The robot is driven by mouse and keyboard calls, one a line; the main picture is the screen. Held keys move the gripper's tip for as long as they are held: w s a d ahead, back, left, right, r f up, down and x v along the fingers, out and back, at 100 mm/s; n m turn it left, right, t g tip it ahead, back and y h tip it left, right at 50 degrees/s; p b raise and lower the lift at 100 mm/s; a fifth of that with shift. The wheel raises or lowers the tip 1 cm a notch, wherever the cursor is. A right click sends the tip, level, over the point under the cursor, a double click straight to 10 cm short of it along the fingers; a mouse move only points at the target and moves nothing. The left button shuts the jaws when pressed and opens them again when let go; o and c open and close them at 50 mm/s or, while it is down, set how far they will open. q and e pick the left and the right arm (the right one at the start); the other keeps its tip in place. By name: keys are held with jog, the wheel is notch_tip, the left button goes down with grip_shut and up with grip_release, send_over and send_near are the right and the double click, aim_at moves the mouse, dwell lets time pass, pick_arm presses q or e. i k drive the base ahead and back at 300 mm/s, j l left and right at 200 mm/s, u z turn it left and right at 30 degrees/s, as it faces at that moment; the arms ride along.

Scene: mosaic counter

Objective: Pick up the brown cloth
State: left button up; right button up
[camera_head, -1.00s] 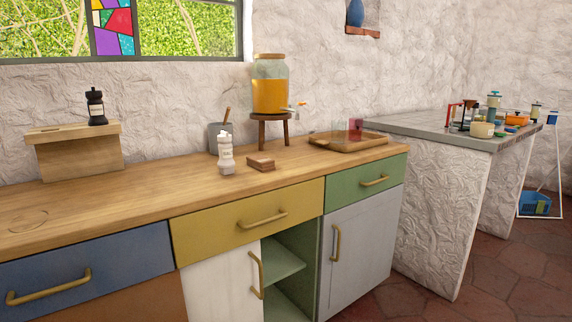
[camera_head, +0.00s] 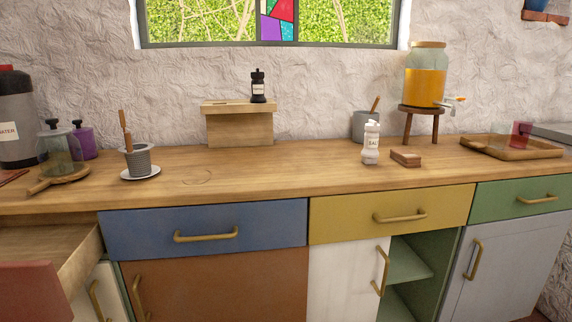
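No brown cloth shows clearly in the head view. A flat reddish-brown thing (camera_head: 11,176) lies on the counter at the far left, cut by the picture edge. I cannot tell whether it is cloth. Neither of my grippers is in view.
The wooden counter (camera_head: 270,183) is clear in its front middle. A flask (camera_head: 14,120), glass cloche (camera_head: 60,152) and grey pot (camera_head: 138,160) stand left. A salt shaker (camera_head: 371,145) and juice dispenser (camera_head: 426,85) stand right. A red-fronted drawer (camera_head: 28,292) is pulled out at lower left.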

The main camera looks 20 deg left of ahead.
aim_at(406, 158)
jog(key=l+u, duration=0.15)
jog(key=u, duration=0.25)
jog(key=i+l+u, duration=0.1)
jog(key=u, duration=0.25)
jog(key=l+u, duration=0.25)
jog(key=u, duration=0.15)
jog(key=l+u, duration=0.25)
jog(key=l, duration=0.3)
jog(key=k+l+u, duration=0.2)
jog(key=l, duration=0.3)
